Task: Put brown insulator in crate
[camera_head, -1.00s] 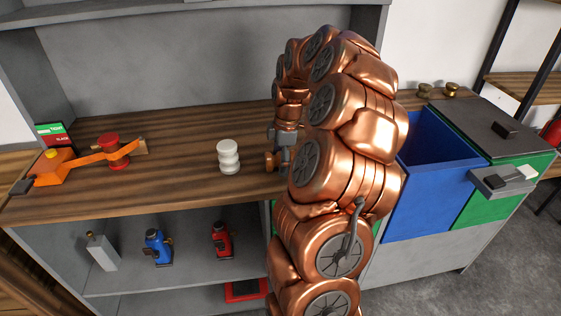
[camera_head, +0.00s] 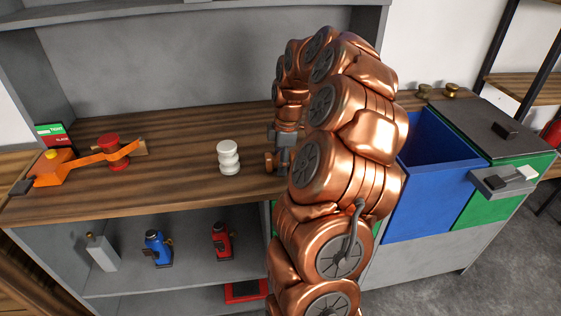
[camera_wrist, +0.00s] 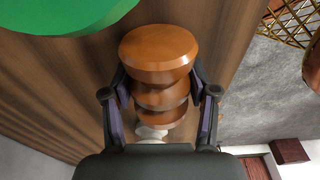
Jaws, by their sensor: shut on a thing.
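The brown insulator (camera_wrist: 158,52), a stack of rounded rings, is between the two fingers of my gripper (camera_wrist: 159,88) in the wrist view. The fingers are shut on its sides. In the head view my gripper (camera_head: 284,139) is low over the wooden counter, right of the white insulator, and a small part of the brown insulator (camera_head: 270,162) shows beside it. My arm hides the rest. I cannot tell whether it touches the counter. An open blue crate (camera_head: 434,200) is right of my arm. A green crate (camera_head: 490,207) with a grey lid is beside it.
A white insulator (camera_head: 228,157) stands on the wooden counter (camera_head: 185,185). An orange lever device (camera_head: 85,162) with a red knob is at left. Small blue (camera_head: 157,248) and red (camera_head: 221,241) items stand on the shelf below. Two brass knobs (camera_head: 450,90) are behind the crates.

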